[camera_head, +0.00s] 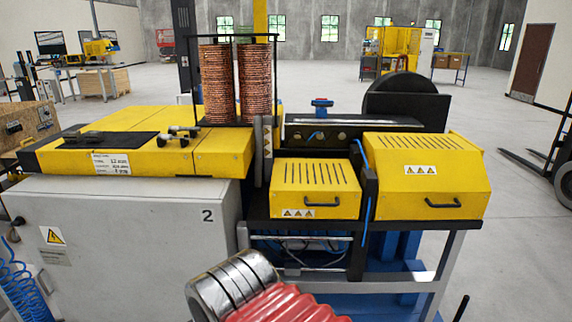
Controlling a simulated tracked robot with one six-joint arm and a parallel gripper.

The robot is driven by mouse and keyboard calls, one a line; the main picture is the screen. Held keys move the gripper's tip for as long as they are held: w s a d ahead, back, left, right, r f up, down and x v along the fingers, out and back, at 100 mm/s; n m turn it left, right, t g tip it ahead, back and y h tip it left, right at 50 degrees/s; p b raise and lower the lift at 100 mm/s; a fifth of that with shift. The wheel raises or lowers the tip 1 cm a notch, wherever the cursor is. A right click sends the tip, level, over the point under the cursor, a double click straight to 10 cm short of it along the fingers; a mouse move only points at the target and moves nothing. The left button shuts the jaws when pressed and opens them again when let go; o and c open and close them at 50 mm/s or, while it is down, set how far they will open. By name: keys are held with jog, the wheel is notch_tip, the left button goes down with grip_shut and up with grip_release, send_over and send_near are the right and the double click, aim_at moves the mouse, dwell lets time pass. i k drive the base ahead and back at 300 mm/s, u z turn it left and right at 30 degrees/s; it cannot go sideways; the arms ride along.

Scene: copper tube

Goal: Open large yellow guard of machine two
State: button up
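The large yellow guard (420,172) is on the right side of the machine marked "2" (207,215). It is down, with a sloped front, slots on top and a warning label. Its black handle (457,204) runs along the lower right of its front. A smaller yellow guard (315,185) with its own black handle (322,202) is to its left, also down. A black upright plate (368,195) stands between the two guards. A red ribbed sleeve and silver rings of my arm show at the bottom centre, below the smaller guard. My gripper's fingers are not in view.
Copper coils (238,82) stand upright behind the machine's middle. A grey cabinet (120,240) fills the lower left. Below the guards is an open metal frame with hoses. A forklift (560,165) is at the far right edge. Open floor (515,230) lies right of the machine.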

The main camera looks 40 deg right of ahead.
aim_at(422, 177)
jog(key=z, duration=2.4)
jog(key=k, duration=0.6)
jog(key=z, duration=0.15)
jog(key=i, duration=0.75)
jog(key=u, duration=0.2)
